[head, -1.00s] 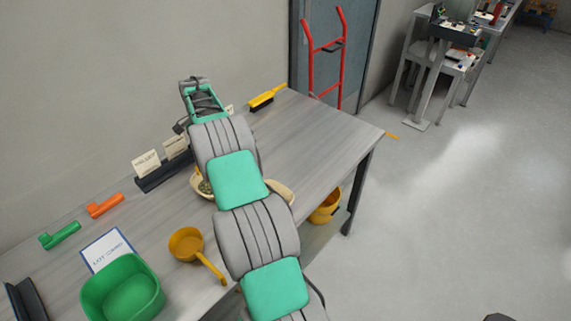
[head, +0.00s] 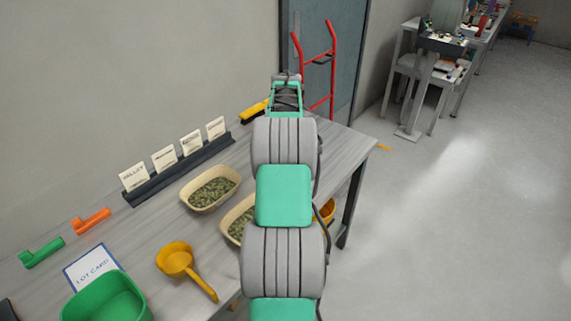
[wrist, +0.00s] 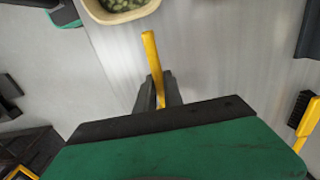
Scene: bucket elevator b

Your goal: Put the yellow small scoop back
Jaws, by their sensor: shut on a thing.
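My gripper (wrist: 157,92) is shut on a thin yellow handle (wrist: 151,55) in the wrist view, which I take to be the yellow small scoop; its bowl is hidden. In the head view my arm reaches over the table toward its far end, and its links hide the gripper's fingers and the held scoop. Another yellow-orange scoop (head: 176,260), with a round bowl and a long handle, lies on the table near the front edge.
Two tan bowls of green pellets (head: 195,206) (head: 226,232) stand beside my arm. Behind them is a dark card rack (head: 182,172). A green bin (head: 132,309) is at near left, with green (head: 42,252) and orange (head: 92,221) tools behind. A yellow brush (head: 250,112) lies at the far end.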

